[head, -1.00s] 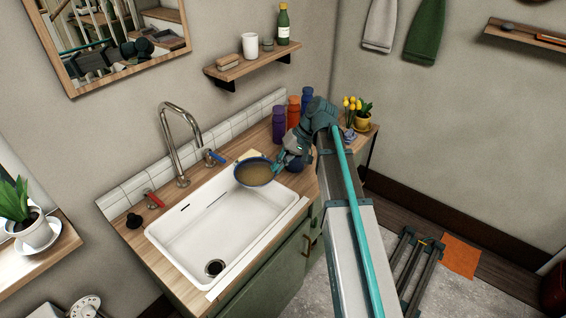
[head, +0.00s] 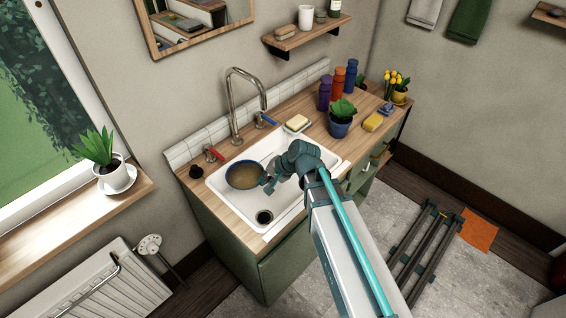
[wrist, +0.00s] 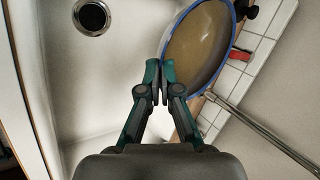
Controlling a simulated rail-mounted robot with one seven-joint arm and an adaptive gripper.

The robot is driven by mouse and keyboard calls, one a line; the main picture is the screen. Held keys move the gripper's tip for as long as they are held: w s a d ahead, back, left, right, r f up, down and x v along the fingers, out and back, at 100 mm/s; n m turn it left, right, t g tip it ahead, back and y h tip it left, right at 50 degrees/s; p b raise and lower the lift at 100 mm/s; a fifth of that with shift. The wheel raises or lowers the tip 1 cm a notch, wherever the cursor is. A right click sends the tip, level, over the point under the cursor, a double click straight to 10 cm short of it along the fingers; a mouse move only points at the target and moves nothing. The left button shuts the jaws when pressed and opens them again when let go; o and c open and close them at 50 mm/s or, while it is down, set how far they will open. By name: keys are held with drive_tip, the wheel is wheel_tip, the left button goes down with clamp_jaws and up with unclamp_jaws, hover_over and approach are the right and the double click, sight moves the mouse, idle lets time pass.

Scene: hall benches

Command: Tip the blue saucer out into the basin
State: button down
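The blue saucer (head: 244,176) holds a brownish liquid and hangs over the back left part of the white basin (head: 277,203), close to the tap side. It looks about level, and the liquid is still inside. My gripper (head: 268,183) is shut on the saucer's rim from the right. In the wrist view the fingers (wrist: 160,75) meet at the edge of the saucer (wrist: 200,45). The basin (wrist: 60,90) lies under and beside them, with its dark drain (wrist: 91,17) at upper left. My arm hides part of the basin's right side.
A tall tap (head: 236,105) stands behind the saucer, with a red handle (head: 213,154) and a blue handle (head: 266,120). A sponge on a dish (head: 297,123), a potted plant (head: 341,120) and several bottles (head: 337,83) stand on the counter to the right.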

sight(248, 187)
drive_tip(key=a+m, duration=0.1)
drive_tip(key=s+a+m+t+p, duration=0.1)
drive_tip(key=s+a+m, duration=0.1)
drive_tip(key=shift+s+a+f+t+h, duration=0.1)
drive_tip(key=shift+a+f+t+h, duration=0.15)
drive_tip(key=shift+a+t+h, duration=0.15)
drive_tip(key=shift+a+m+p, duration=0.25)
drive_tip(key=shift+m+p, duration=0.15)
drive_tip(key=shift+a+r+m+t+h+p, duration=0.25)
drive_tip(key=shift+a+m+t+h+p, duration=0.25)
drive_tip(key=shift+a+m, duration=0.4)
drive_tip(key=shift+a+r+m+t+h, duration=0.35)
drive_tip(key=shift+a+m+h, duration=0.1)
drive_tip(key=shift+m, duration=0.25)
drive_tip(key=shift+a+r+m+t+h, duration=0.3)
drive_tip(key=shift+a+m+h, duration=0.1)
drive_tip(key=shift+m, duration=0.3)
drive_tip(key=shift+g+y, duration=0.25)
drive_tip(key=shift+y, duration=0.1)
drive_tip(key=shift+w+d+f+b, duration=0.4)
drive_tip(key=shift+w+d, duration=0.2)
drive_tip(key=shift+d, duration=0.7)
drive_tip(key=shift+w+d+f+b, duration=0.4)
drive_tip(key=shift+w+d, duration=0.15)
drive_tip(key=shift+d, duration=0.7)
drive_tip(key=shift+w+d+f+b, duration=0.35)
drive_tip(key=shift+w+d, duration=0.25)
drive_tip(key=shift+d, duration=0.7)
